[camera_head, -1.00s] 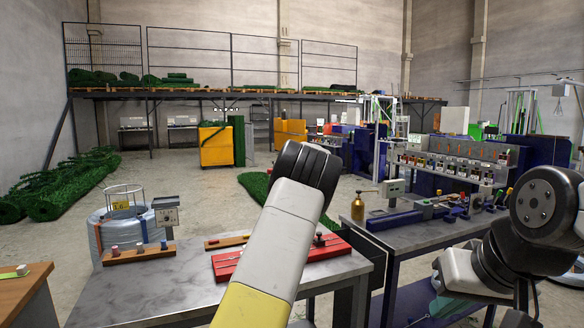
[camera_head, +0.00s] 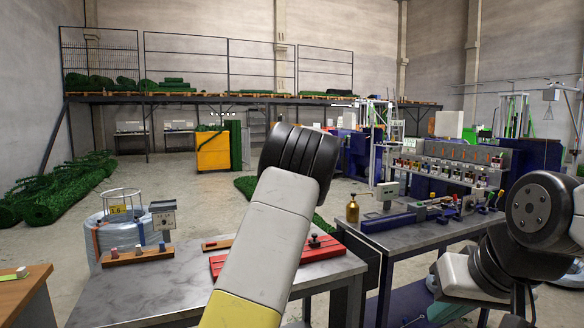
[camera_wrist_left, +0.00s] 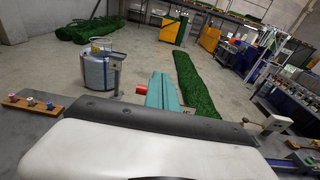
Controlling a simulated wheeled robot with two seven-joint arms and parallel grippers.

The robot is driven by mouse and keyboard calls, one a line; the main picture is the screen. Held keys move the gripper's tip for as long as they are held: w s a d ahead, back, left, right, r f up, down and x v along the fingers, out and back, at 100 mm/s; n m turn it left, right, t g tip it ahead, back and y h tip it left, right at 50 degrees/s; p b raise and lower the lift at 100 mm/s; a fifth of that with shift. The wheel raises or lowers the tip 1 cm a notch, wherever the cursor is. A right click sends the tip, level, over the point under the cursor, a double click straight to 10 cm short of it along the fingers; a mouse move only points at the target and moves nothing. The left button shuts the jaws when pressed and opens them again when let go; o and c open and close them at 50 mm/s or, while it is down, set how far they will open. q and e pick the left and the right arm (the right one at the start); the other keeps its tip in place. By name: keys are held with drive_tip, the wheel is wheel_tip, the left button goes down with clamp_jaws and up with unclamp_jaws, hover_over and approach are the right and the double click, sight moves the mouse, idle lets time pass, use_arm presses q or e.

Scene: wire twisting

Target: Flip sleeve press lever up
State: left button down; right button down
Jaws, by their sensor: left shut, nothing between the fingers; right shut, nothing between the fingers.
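My left arm (camera_head: 268,245) reaches up through the middle of the head view and hides part of the front bench. No lever can be clearly made out.
The front bench (camera_head: 130,299) holds a wooden peg rack (camera_head: 138,254) and a red fixture (camera_head: 322,252) partly behind my left arm. A second bench (camera_head: 385,236) bears a brass bottle (camera_head: 352,209) and blue tooling. A wire drum (camera_head: 113,234) stands behind the front bench.

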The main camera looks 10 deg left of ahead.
use_arm(q)
drive_tip(key=shift+s+d+r, duration=0.35)
drive_tip(key=shift+s+r, duration=0.15)
drive_tip(key=shift+r, duration=0.2)
drive_tip(key=shift+s+d+r, duration=0.3)
drive_tip(key=shift+s+r, duration=0.15)
drive_tip(key=shift+r, duration=0.25)
drive_tip(key=shift+a, duration=0.1)
